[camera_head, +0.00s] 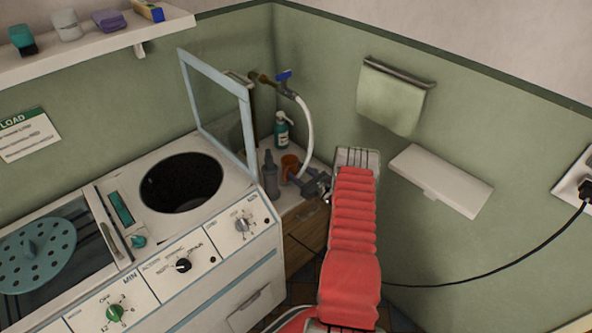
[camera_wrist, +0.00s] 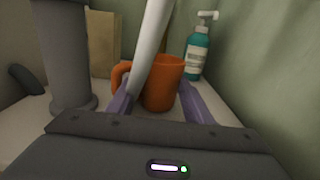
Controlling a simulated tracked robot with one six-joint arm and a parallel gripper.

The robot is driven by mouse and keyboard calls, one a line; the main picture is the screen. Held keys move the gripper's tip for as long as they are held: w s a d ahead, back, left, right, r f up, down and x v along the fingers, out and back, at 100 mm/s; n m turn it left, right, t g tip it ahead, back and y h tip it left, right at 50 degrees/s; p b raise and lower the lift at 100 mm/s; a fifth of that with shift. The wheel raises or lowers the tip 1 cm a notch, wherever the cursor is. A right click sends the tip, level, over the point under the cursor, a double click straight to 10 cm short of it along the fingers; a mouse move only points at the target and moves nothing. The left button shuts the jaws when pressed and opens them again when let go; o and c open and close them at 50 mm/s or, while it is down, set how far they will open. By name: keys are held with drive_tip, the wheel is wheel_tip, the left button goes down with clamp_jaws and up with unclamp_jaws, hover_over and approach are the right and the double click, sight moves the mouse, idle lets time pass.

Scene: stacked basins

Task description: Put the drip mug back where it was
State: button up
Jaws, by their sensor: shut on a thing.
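The drip mug is an orange mug (camera_head: 289,164) at the corner counter, beyond the washing machine. In the wrist view the mug (camera_wrist: 163,85) looks upright, its handle to the left, between the two purple fingers. My gripper (camera_wrist: 158,98) is shut on it. In the head view my gripper (camera_head: 300,179) reaches in from the lower right, and my red arm runs down the middle. The white hose (camera_wrist: 149,50) crosses in front of the mug in the wrist view. The mug's base is partly hidden, so I cannot tell whether it touches the counter (camera_head: 284,208).
A tap (camera_head: 284,88) feeds the hose above. The washing machine's raised lid (camera_head: 247,125) borders the left. A wall shelf (camera_head: 440,180) is at right.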

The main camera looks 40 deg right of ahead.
drive_tip(key=shift+f, duration=0.15)
drive_tip(key=o, duration=1.1)
drive_tip(key=shift+s, duration=0.1)
drive_tip(key=s, duration=1.3)
drive_tip(key=shift+s+d, duration=0.2)
drive_tip(key=shift+s, duration=0.1)
drive_tip(key=shift+s+f, duration=0.1)
drive_tip(key=shift+s, duration=0.05)
